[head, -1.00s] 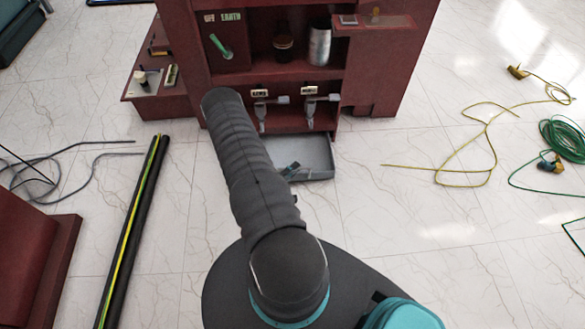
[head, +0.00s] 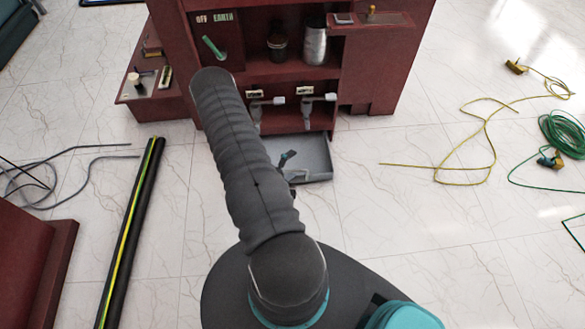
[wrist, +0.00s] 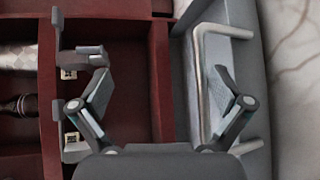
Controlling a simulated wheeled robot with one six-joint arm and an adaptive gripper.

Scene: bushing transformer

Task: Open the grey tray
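The grey tray (head: 318,158) juts out at the bottom of the dark red cabinet, so it stands at least partly open. Its bent metal handle (wrist: 201,85) shows in the wrist view, beside the tray's grey wall (wrist: 262,105). My gripper (wrist: 162,82) is open with nothing between its fingers that I can see held. Its right finger overlaps the inside of the handle's loop; the left finger is over the red cabinet. I cannot tell the depth or whether a finger touches the handle. In the head view my arm hides most of the gripper and the tray's left part.
The cabinet (head: 385,70) holds a green lever (head: 213,47), a dark jar (head: 277,48), a metal cylinder (head: 315,45) and two grey clamps. A black pole (head: 128,240) lies left. Yellow (head: 487,130) and green cables (head: 565,135) lie right. Floor right of the tray is clear.

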